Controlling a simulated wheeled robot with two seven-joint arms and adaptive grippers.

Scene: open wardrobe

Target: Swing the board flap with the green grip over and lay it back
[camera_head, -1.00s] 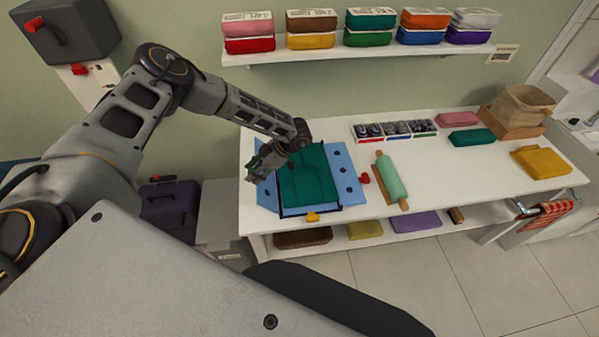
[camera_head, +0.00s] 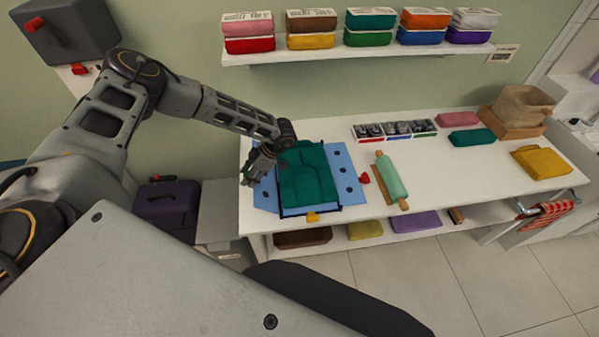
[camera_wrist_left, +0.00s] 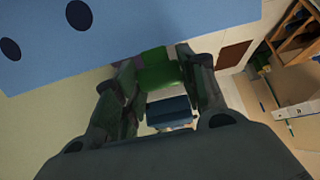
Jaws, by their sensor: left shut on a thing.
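The blue folding board (camera_head: 340,160) lies on the white table with a folded dark green garment (camera_head: 308,178) on its middle. Its left flap (camera_head: 266,194) shows to the left of the garment, partly hidden by my left gripper; it looks nearly flat. My left gripper (camera_head: 252,174) is at that flap's outer edge. In the left wrist view, the gripper (camera_wrist_left: 160,92) is shut on the green grip (camera_wrist_left: 155,68), with the blue flap (camera_wrist_left: 110,35), which has dark holes, above. My right gripper is not in view.
A red grip (camera_head: 365,178) and a yellow grip (camera_head: 313,217) stick out from the board. A rolling pin (camera_head: 391,178) lies to its right. Folded cloths (camera_head: 540,160) lie farther right. A shelf (camera_head: 350,53) with folded stacks hangs above.

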